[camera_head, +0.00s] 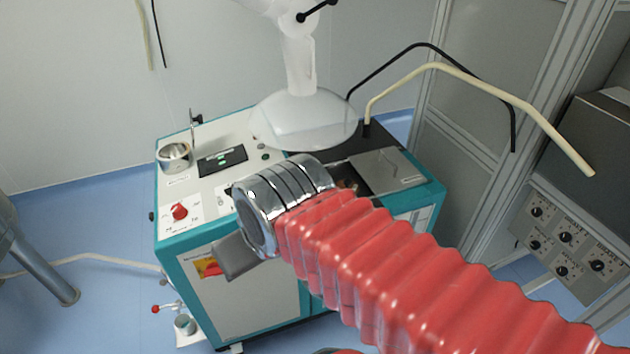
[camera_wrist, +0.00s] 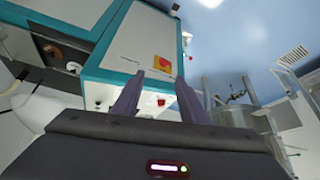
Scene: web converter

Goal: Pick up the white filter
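I cannot make out a white filter for certain in either view. My gripper (camera_wrist: 160,92) is open and empty in the wrist view, its two dark fingers apart in front of the machine's panelled side. In the camera_head view my gripper (camera_head: 236,256) shows as a dark grey shape by the machine's front left, partly hidden by my red arm sleeve and its chrome ring. The machine (camera_head: 215,315) is a white and teal cabinet. An opening in its top (camera_head: 346,177) is partly hidden by my arm, and its contents are unclear.
A translucent extraction hood (camera_head: 304,122) hangs over the machine top. A round metal cup (camera_head: 175,157) and a red knob (camera_head: 180,211) are on its left side. A control box (camera_head: 567,237) stands at right. The blue floor (camera_head: 105,225) is largely open at left.

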